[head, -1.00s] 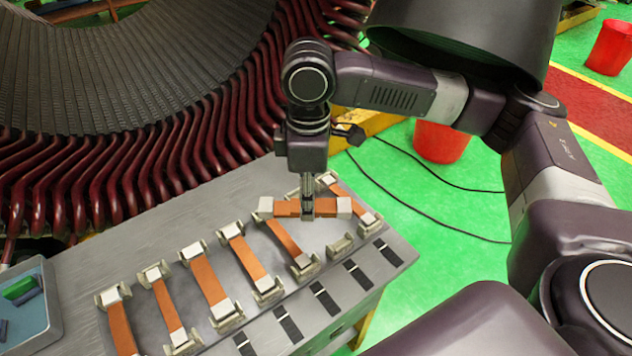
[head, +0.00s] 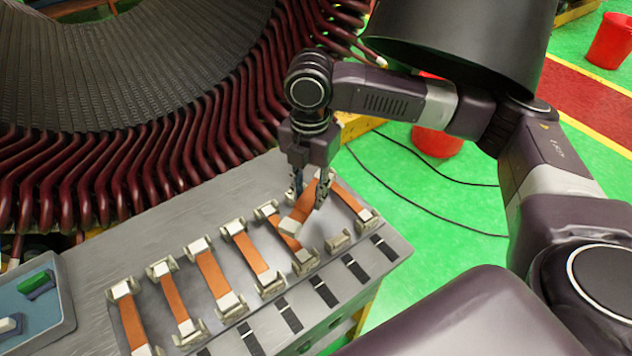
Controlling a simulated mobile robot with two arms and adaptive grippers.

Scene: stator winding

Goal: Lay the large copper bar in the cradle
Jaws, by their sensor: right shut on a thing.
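The copper bar (head: 304,208) has an orange body and a pale end and is held in my right gripper (head: 309,204), which is shut on it. It lies slanted in the picture, with its pale end toward the lower left, above the table and across the upper part of a neighbouring bar. Its far end is partly hidden by the gripper. A front cradle support (head: 338,242) stands empty, just right of and below the gripper. The matching rear support is hidden or unclear behind the gripper. My left gripper is not in view.
Several copper bars (head: 210,275) lie in paired supports on the grey table (head: 110,252), on both sides of the empty support. Black strips (head: 357,268) line the front edge. A blue tray (head: 68,310) stands at left. The large stator winding (head: 150,185) rises behind.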

